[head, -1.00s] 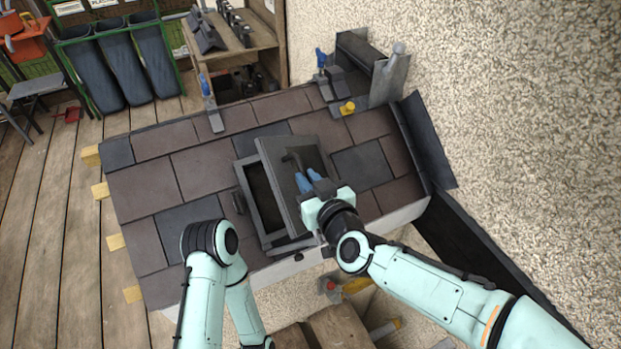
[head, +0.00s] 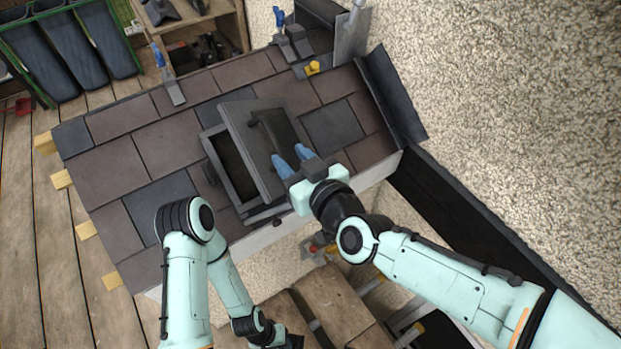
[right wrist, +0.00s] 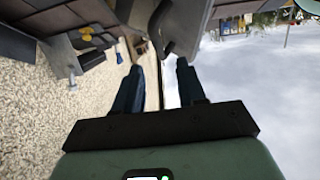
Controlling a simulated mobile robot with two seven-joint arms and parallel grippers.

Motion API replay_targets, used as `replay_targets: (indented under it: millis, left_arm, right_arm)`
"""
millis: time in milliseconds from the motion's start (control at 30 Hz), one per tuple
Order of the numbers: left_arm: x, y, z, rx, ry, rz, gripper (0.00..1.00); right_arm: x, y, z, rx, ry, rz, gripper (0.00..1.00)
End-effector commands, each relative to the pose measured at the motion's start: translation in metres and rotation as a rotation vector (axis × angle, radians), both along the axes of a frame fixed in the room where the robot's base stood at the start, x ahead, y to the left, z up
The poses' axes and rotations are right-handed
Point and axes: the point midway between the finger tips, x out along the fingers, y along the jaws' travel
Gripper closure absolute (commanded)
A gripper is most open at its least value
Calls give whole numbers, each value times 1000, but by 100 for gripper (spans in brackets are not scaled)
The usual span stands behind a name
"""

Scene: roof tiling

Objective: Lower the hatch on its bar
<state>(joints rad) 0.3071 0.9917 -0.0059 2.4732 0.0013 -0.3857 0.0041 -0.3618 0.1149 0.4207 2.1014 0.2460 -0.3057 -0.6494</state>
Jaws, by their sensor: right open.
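The hatch (head: 240,128), a grey lid with a dark bar-like handle (head: 262,117), is tilted up over its frame (head: 222,165) in the slate roof. A dark gap shows along its left side. My right gripper (head: 291,159) is open, with its blue fingers at the hatch's lower right part. I cannot tell whether they touch it. In the right wrist view the fingers (right wrist: 160,88) are apart, with the grey hatch edge (right wrist: 185,30) just beyond them. My left gripper is at the bottom edge (head: 288,341), mostly cut off.
Slates (head: 150,150) surround the hatch. A yellow-handled tool (head: 312,68) and a blue-handled tool (head: 168,75) lie on the upper roof. A rough wall (head: 480,80) and a dark trough (head: 440,190) bound the right side. Wooden shelving (head: 205,45) stands behind.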

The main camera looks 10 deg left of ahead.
Motion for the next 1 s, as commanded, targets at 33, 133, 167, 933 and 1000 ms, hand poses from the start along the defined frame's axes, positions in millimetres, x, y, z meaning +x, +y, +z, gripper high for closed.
replay_targets:
  millis: [33,133,167,933,1000]
  left_arm:
    - [-1,0,-5,0,2,0,57]
    - [-2,0,-11,0,0,1,57]
    - [-1,0,-12,1,-1,1,57]
    - [3,0,-21,3,-21,6,57]
    - [3,0,-21,4,-20,5,57]
  right_arm:
    - [-7,-9,2,0,-5,-2,60]
    - [-20,-21,6,0,-5,-2,60]
    - [-24,-24,6,0,-4,-1,60]
    - [-47,-47,15,0,2,1,60]
    - [-47,-47,15,0,2,1,60]
